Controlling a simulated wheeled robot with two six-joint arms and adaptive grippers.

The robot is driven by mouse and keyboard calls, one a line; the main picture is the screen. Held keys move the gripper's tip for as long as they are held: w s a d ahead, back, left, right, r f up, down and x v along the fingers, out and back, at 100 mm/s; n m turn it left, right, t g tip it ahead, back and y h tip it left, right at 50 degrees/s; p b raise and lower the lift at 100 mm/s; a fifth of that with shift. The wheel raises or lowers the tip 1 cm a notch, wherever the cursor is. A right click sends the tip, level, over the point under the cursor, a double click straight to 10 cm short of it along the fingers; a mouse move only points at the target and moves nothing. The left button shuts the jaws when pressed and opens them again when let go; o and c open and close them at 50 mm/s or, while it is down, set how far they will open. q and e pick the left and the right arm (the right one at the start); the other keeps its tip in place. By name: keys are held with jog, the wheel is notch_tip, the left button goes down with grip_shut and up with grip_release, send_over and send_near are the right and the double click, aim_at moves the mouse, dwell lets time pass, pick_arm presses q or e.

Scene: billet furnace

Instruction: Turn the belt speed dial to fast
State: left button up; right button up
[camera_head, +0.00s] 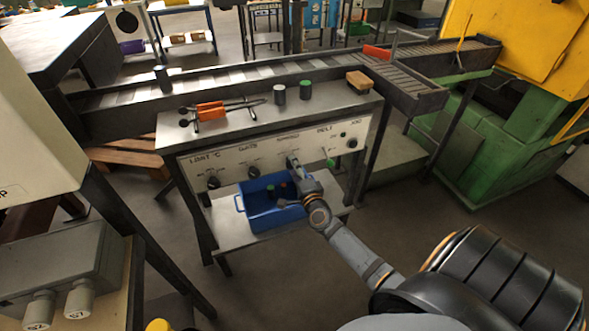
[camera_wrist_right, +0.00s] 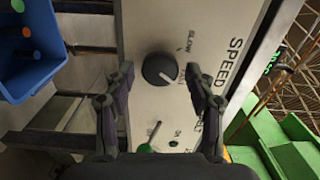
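The belt speed dial (camera_wrist_right: 158,69) is a round dark knob on the pale control panel, beside the printed words SPEED and SLOW. Its light pointer mark faces lower right in the right wrist view. Another label by the dial is partly hidden by a finger. My right gripper (camera_wrist_right: 161,75) is open, with one finger on each side of the dial; I cannot tell whether they touch it. In the head view my right gripper (camera_head: 293,161) is at the middle of the panel and hides the dial. My left gripper is not in view.
A green-tipped lever (camera_head: 330,162) is right of the dial, with another dark knob (camera_head: 352,143) beyond. Two knobs are to the left. A blue bin (camera_head: 262,222) stands on the shelf below. Orange-handled tongs (camera_head: 210,110) and a wooden block (camera_head: 359,80) lie on top.

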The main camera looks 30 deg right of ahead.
jog(key=v, duration=1.2)
dwell(0.3)
